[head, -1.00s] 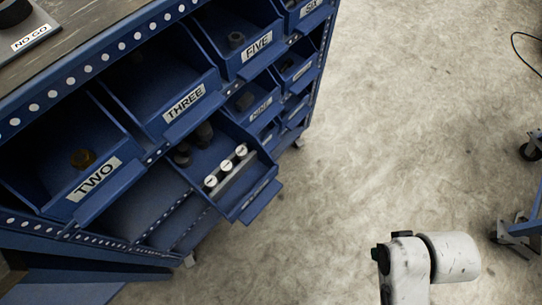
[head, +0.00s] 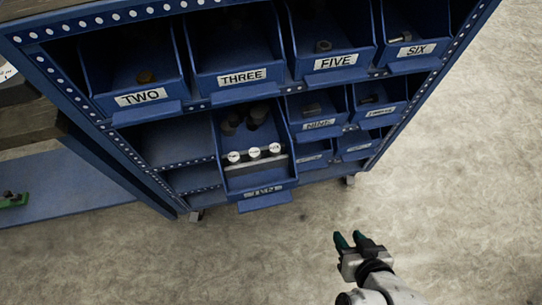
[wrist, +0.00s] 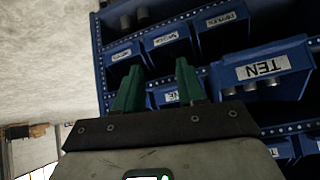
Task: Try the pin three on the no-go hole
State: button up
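Three white-capped pins (head: 254,153) stand in a row on a grey rack in a pulled-out blue bin (head: 266,203) in the head view. The marks on the caps are too small to read, so I cannot tell which is pin three. Only an edge of a plate with a white label (head: 8,72) shows at the far left; its hole is out of view. My gripper (head: 349,238) is over the floor to the right of and below the bin. The wrist view shows my gripper (wrist: 157,72) with its green fingers apart and nothing between them.
The blue rack holds labelled bins, such as THREE (head: 242,76) and FIVE (head: 336,62), with dark parts in some. Black cylinders (head: 258,113) sit behind the pins. The floor (head: 450,220) at right is clear.

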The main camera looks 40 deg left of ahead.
jog(key=a+r+n+y, duration=0.2)
jog(key=a+y, duration=0.1)
jog(key=a, duration=0.7)
jog(key=n+y, duration=0.3)
jog(key=y, duration=0.1)
send_near(256, 155)
jog(key=a, duration=0.1)
jog(key=a+f+b, duration=0.1)
jog(key=w+a, duration=0.1)
jog(key=shift+f+t, duration=0.35)
jog(key=shift+t, duration=0.05)
jog(key=shift+r+b+x, duration=0.2)
jog(key=shift+b+x, duration=0.2)
jog(key=shift+x, duration=2.55)
jog(key=shift+w, duration=0.1)
grip_shut()
